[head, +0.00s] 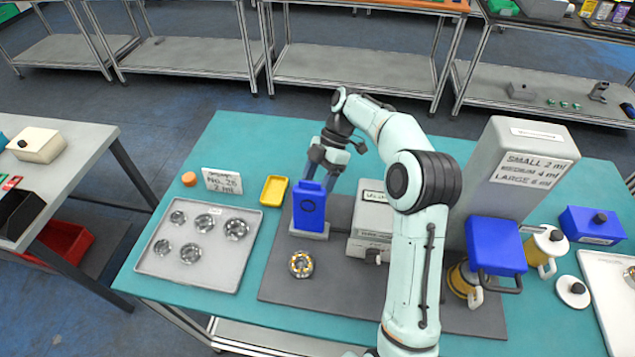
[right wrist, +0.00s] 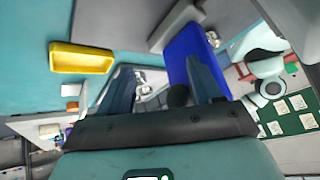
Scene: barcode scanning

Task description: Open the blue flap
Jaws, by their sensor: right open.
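Another blue panel (head: 497,246) with a black handle sits at the right, on the machine. My left gripper is not in view.
A grey tray (head: 160,262) with several metal rings lies left. A yellow tray (head: 273,191) and a sign (head: 222,180) stand behind it. One ring (head: 301,264) lies on the mat (head: 285,284). Grey machine housings (head: 518,168) stand right of my arm.

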